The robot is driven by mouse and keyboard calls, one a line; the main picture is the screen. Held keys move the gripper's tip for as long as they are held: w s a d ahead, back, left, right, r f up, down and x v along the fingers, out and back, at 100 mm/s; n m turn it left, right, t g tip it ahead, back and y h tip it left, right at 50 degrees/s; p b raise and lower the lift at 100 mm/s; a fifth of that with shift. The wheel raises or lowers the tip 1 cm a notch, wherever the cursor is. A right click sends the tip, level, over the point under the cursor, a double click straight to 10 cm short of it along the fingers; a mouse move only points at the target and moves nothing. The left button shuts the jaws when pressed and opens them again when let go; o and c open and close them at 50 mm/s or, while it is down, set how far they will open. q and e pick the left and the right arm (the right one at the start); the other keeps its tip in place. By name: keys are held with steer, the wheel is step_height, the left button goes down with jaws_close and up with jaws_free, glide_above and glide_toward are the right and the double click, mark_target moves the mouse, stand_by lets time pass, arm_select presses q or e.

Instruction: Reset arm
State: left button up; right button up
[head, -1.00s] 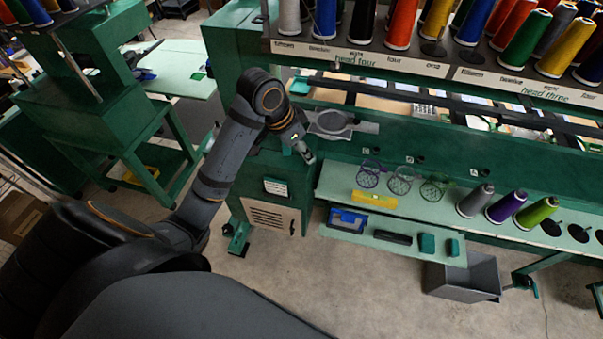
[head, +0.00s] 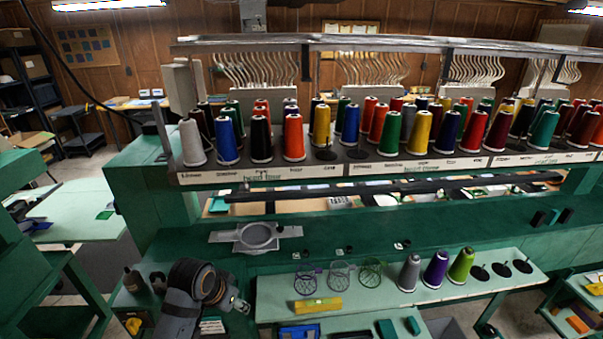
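My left gripper (head: 238,304) is at the lower left of the head view, at the end of my dark grey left arm. It is over the green cabinet at the left end of the machine, just left of the pale green shelf. It is small and seen at an angle, so its finger opening cannot be made out. Nothing large shows in it. My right gripper and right arm are out of view.
Grey, purple and green cones (head: 435,270) stand on the pale green shelf (head: 510,272), with mesh cups (head: 340,274) and a yellow block (head: 318,305). A grey hoop (head: 256,236) lies on the machine behind. Thread cones (head: 390,132) fill the rack above.

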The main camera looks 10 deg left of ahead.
arm_select(q)
steer(key=s+a+f+n+y, duration=0.1)
steer(key=s+f, duration=0.2)
steer(key=s, duration=0.5)
steer(key=s+a+f+n+y, duration=0.1)
steer(key=s+f, duration=0.2)
steer(key=s, duration=0.6)
step_height(320, 180, down, 29)
steer(key=a+g+b, duration=0.2)
steer(key=b, duration=0.4)
steer(key=s+f+b, duration=0.3)
steer(key=s+f, duration=0.7)
steer(key=f, duration=0.2)
steer(key=s+a+f+g+b, duration=0.1)
steer(key=s+f+b, duration=0.2)
steer(key=s+f, duration=0.7)
step_height(320, 180, down, 3)
steer(key=shift+a+f+n, duration=0.1)
steer(key=shift+a+n, duration=0.15)
steer(key=shift+n, duration=0.05)
